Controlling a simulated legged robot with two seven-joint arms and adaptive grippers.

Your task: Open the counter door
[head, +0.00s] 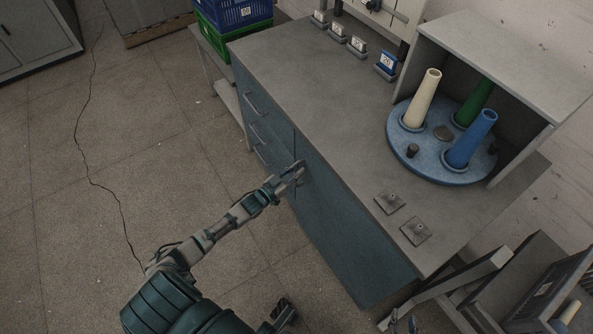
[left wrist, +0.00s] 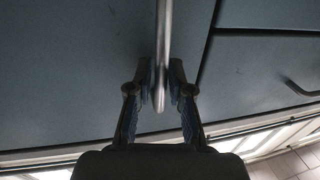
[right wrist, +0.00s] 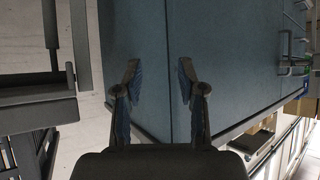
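The counter door (head: 345,225) is the wide blue-grey front panel right of the drawers, and it looks flush with the counter front. Its vertical metal handle (left wrist: 164,40) stands between the fingers of my left gripper in the left wrist view. My left gripper (head: 298,170) is at the door's drawer-side edge, with its fingers drawn in close on both sides of the handle, shut on it. In the head view the gripper hides most of the handle. My right gripper (right wrist: 157,75) is open and empty, facing a vertical corner of the blue-grey counter (right wrist: 169,60).
Drawers with bar handles (head: 257,132) lie left of the door. The countertop (head: 300,75) carries a blue turntable (head: 430,165) with several cones. Blue and green crates (head: 232,15) stand at the far end. Dark frames (head: 520,290) stand at the lower right. Floor before the counter is clear.

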